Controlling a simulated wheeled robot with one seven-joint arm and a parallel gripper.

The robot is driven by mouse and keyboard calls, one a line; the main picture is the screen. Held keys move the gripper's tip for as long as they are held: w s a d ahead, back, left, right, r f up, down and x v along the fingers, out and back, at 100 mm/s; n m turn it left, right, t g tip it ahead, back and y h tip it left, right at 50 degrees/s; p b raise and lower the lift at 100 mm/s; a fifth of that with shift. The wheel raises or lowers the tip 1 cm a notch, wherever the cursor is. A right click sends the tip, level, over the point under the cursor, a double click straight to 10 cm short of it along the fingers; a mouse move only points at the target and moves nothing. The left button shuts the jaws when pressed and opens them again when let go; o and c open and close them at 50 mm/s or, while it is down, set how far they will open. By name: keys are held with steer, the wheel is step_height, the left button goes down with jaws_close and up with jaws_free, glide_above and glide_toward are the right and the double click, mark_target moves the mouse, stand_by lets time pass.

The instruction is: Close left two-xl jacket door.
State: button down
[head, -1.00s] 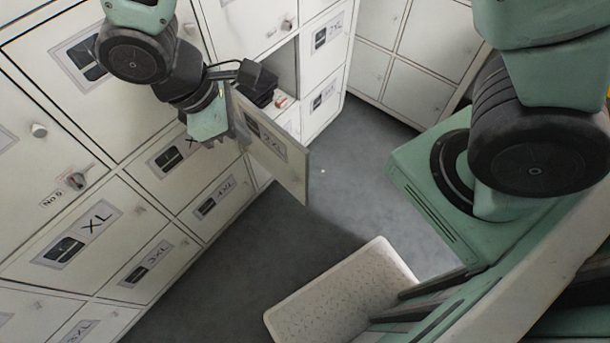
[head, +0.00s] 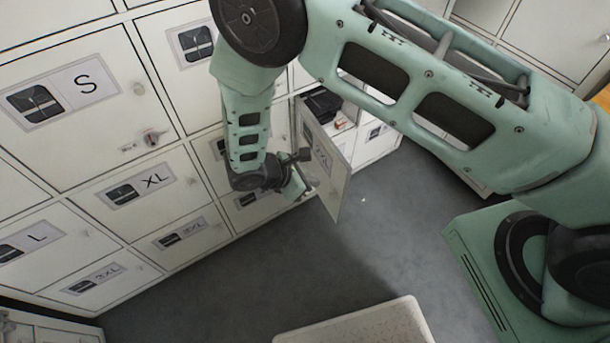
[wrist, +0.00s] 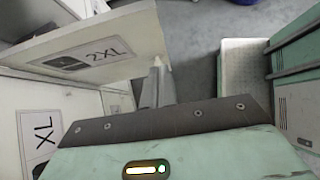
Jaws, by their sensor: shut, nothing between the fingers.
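The locker door labelled 2XL (head: 326,160) stands open, swung out from the locker wall over the floor. In the wrist view the same door (wrist: 128,42) fills the upper left, its label facing me. My gripper (head: 303,192) is at the label side of the door, low down near its bottom edge. In the wrist view the fingers (wrist: 157,70) are shut and empty, close beside the door's edge; I cannot tell if they touch it. The open compartment (head: 328,102) behind the door shows dark contents; my arm hides part of the wall around the hinge.
Shut locker doors labelled S (head: 118,75), XL (head: 165,170) and L (head: 25,262) cover the wall at left. The grey floor (head: 380,230) is clear right of the door. A pale textured tray-like surface (head: 360,322) stands at the bottom.

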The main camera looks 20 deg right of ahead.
mark_target(343, 179)
steer(key=shift+w+d+f+p, duration=0.3)
steer(key=shift+d+f, duration=0.25)
steer(key=shift+d, duration=0.65)
steer(key=shift+w+d+f+p, duration=0.2)
steer(key=shift+d+f+p, duration=0.3)
steer(key=shift+d, duration=0.7)
steer(key=shift+w+d+f+p, duration=0.25)
steer(key=shift+d+f, duration=0.35)
steer(key=shift+d, duration=0.6)
steer(key=shift+d, duration=0.1)
